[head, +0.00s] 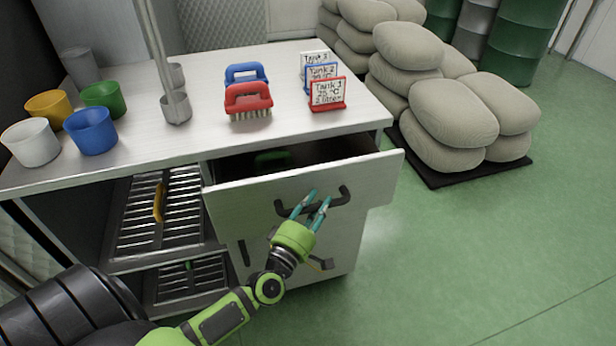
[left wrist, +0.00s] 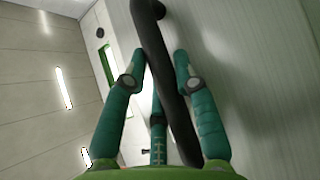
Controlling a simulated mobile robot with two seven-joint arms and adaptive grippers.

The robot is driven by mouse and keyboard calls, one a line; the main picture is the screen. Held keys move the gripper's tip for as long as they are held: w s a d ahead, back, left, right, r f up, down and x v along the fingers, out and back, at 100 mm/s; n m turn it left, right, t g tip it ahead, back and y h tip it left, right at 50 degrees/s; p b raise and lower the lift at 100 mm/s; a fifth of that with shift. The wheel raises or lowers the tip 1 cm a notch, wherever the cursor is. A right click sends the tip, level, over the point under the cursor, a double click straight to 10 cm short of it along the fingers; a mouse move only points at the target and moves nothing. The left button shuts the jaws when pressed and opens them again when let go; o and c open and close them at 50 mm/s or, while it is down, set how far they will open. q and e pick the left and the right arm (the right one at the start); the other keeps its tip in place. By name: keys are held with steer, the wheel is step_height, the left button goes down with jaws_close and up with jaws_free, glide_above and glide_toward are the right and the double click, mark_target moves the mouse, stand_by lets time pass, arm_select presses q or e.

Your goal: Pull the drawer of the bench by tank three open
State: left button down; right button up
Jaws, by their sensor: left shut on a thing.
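The bench drawer (head: 235,207) stands partly open, its white front pulled out from under the bench top. Something green lies inside it, mostly hidden by the front. The dark drawer handle (head: 343,196) is on the front. My left gripper (head: 312,200) is at the handle, its teal fingers around the bar. In the left wrist view the dark handle (left wrist: 160,50) runs between the fingers of my left gripper (left wrist: 159,75), which is shut on it. My right gripper is not in view.
The bench top (head: 205,137) carries colored cups (head: 90,131), brushes (head: 248,101) and tank signs (head: 328,95). Slatted shelves (head: 130,215) are left of the drawer. Stacked sacks (head: 450,112) stand at the right on a dark mat. The green floor (head: 480,260) right of the bench is clear.

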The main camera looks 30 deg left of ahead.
arm_select(q)
steer(key=s+d+p, duration=0.2)
steer(key=s+d, duration=1.1)
steer(key=d, duration=0.3)
steer(key=shift+s, duration=0.3)
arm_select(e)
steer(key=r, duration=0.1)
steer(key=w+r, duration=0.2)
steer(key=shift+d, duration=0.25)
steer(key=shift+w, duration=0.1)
arm_select(q)
steer(key=c, duration=1.2)
jaws_free()
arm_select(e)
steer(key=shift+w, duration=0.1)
